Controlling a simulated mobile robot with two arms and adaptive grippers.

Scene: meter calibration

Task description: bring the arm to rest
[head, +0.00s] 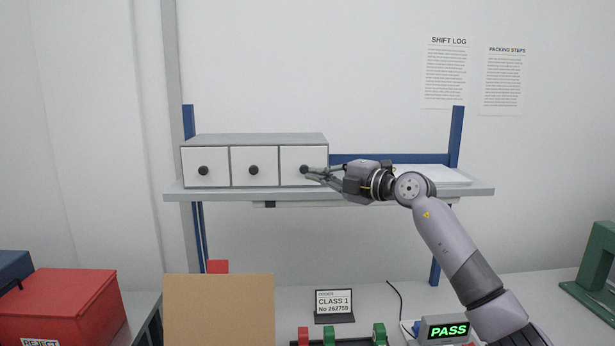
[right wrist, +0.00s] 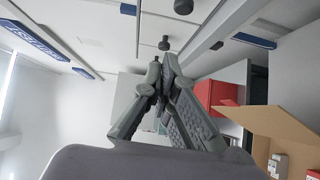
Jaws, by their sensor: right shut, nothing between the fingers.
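My right gripper (head: 309,176) reaches in from the right, level with the shelf. Its fingers are shut with nothing between them. Its tips are in front of the right-hand drawer (head: 292,157) of a small white cabinet with a grey top (head: 255,140), close to that drawer's black knob (head: 304,169). I cannot tell whether they touch it. All the drawers look shut. In the right wrist view the closed fingers (right wrist: 166,60) point up at the knobs (right wrist: 164,43). My left gripper is not in view.
The cabinet stands on a grey shelf (head: 415,190) with blue posts. Below are a cardboard box (head: 218,308), a red REJECT bin (head: 65,300), a CLASS 1 sign (head: 334,303) and a PASS display (head: 447,331). A green stand (head: 595,265) is at far right.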

